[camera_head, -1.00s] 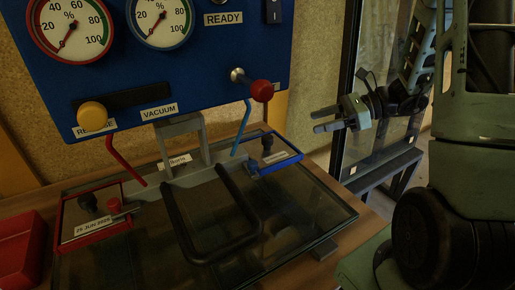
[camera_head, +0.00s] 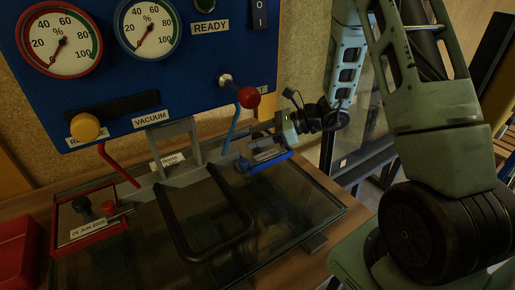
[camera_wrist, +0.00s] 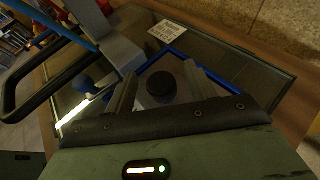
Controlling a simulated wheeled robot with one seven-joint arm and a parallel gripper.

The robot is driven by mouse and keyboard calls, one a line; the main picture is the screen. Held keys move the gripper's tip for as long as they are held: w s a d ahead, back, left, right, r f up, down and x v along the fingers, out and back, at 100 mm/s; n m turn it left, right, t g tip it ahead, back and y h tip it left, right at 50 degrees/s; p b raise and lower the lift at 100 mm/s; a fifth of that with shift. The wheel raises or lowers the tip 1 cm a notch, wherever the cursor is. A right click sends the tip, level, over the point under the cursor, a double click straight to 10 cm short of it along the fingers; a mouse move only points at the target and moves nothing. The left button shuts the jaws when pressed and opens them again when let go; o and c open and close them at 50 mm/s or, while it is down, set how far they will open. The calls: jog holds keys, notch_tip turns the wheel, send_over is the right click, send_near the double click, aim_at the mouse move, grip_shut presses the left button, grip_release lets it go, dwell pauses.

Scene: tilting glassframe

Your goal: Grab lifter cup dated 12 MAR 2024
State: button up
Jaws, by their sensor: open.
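Two framed lifter cups lie on the glass. The red-framed cup (camera_head: 90,228) at the left has a black knob and a label that seems to read 25 JUN 2025. The blue-framed cup (camera_head: 262,163) is at the right; its label cannot be read now, so I cannot confirm 12 MAR 2024. My gripper (camera_head: 264,152) is over the blue-framed cup and partly hides it. In the wrist view my gripper (camera_wrist: 165,85) is open, with the blue-framed cup's black knob (camera_wrist: 161,85) between and slightly beyond its fingers. Contact cannot be told.
A grey lifter bar (camera_head: 180,176) with a black handle (camera_head: 186,243) stands beside the cups. A blue panel (camera_head: 150,65) with gauges, a yellow knob (camera_head: 85,127) and a red-knobbed lever (camera_head: 249,98) rises behind. Blue and red hoses run down nearby. A red bin (camera_head: 15,255) is at the left.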

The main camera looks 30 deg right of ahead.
jog(key=shift+x, duration=0.8)
grip_shut()
jog(key=shift+r, duration=0.1)
